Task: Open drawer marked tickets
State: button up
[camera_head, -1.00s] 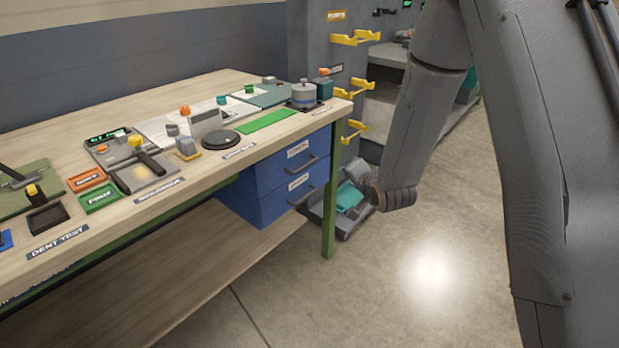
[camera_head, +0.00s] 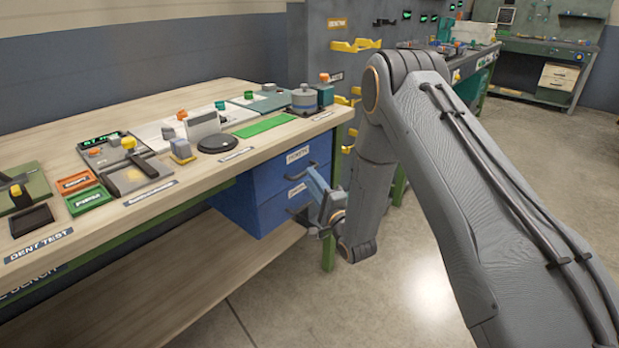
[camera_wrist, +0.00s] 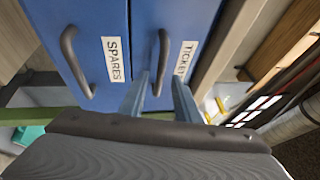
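Two blue drawers sit under the bench top. The tickets drawer (camera_wrist: 205,25) has a white label and a dark bar handle (camera_wrist: 163,55); it is the upper drawer (camera_head: 272,178) in the head view and looks shut. The spares drawer (camera_wrist: 85,25) is beside it in the wrist view, below it in the head view. My gripper (camera_wrist: 158,82) is open, its two fingers apart on either side of the near end of the tickets handle. Whether they touch it cannot be told. In the head view my gripper (camera_head: 318,190) is at the drawer fronts and covers part of them.
The wooden bench top (camera_head: 225,95) holds trays, a green mat (camera_head: 264,125) and a round dark plate (camera_head: 216,143). A green bench leg (camera_head: 328,250) stands close to my gripper. A lower shelf (camera_head: 190,270) runs under the bench. Open floor lies at right.

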jog(key=shift+x, duration=1.25)
grip_shut()
jog(key=shift+d, duration=0.15)
